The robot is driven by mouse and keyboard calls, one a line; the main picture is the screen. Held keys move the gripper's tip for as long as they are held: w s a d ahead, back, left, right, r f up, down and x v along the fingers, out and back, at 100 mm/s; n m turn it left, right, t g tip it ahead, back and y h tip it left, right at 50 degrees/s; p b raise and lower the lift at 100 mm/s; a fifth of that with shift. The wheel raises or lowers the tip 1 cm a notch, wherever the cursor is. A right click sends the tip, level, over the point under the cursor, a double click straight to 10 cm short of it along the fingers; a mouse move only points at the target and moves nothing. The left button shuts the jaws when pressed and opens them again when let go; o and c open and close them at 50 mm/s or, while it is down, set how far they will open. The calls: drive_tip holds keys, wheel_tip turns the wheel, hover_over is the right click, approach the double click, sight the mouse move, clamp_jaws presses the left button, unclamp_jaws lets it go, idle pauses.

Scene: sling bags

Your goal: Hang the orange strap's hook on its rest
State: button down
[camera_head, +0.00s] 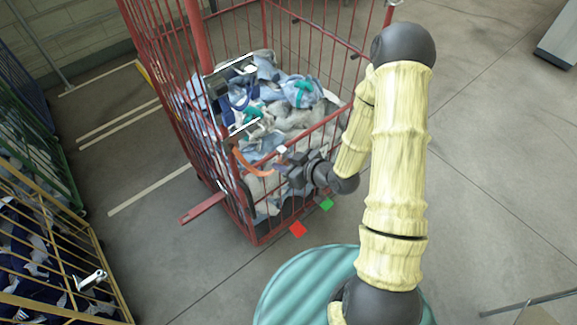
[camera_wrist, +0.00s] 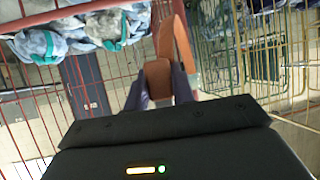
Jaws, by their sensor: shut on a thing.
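The orange strap (camera_head: 252,166) curves at the near left corner of the red cage trolley (camera_head: 249,215). My gripper (camera_head: 283,163) is at the trolley's near side, just right of the strap. In the wrist view the strap (camera_wrist: 180,48) rises from between my gripper's two fingers (camera_wrist: 160,85), which are shut on its end. The strap's far end passes in front of a red post. I cannot make out the hook or its rest for certain.
Blue and grey cloth bags (camera_head: 285,100) fill the trolley. A red bar (camera_head: 202,207) sticks out at its lower left. A yellow cage (camera_head: 50,265) with dark bags stands at the left.

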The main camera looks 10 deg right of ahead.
drive_tip(key=w+a, duration=0.4)
drive_tip(key=w, duration=0.2)
idle(0.5)
drive_tip(key=shift+b, duration=0.6)
idle(0.7)
drive_tip(key=shift+w+a, duration=0.15)
idle(0.4)
drive_tip(key=shift+w+a, duration=0.45)
drive_tip(key=shift+w, duration=0.2)
drive_tip(key=shift+w+a, duration=0.45)
drive_tip(key=shift+w, duration=0.2)
drive_tip(key=shift+b, duration=0.3)
drive_tip(key=shift+f+b, duration=1)
drive_tip(key=shift+f, duration=0.05)
